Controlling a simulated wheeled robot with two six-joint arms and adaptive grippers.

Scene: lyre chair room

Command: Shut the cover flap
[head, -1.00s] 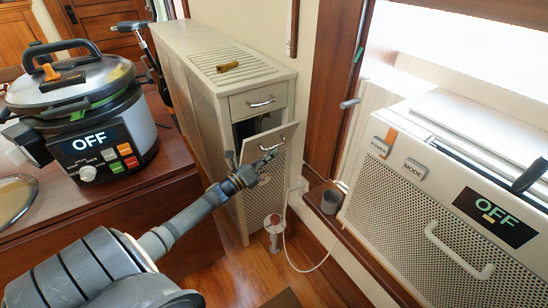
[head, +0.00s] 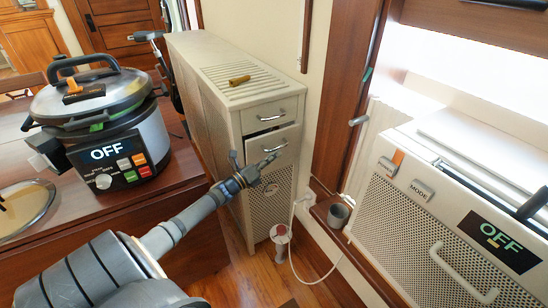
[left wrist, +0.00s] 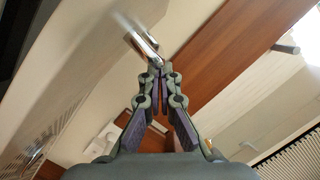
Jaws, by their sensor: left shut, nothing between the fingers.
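The cover flap (head: 288,151) is the cream panel with a metal handle on the front of the cream cabinet, just below its drawer. It stands almost upright, with a thin dark gap along its top edge. My left gripper (head: 273,158) is shut and empty, its tips at the flap's front just below the handle; I cannot tell whether they touch. In the left wrist view the gripper (left wrist: 157,66) shows closed tips beside a blurred metal handle (left wrist: 141,43). My right gripper is not in view.
The cabinet (head: 220,100) has a brass-coloured object (head: 239,80) on its vented top. A cooker (head: 105,135) stands on the wooden counter at left. A perforated appliance (head: 400,225) is at right. A white cord (head: 293,235) and a small red-and-white object (head: 281,240) are near the floor.

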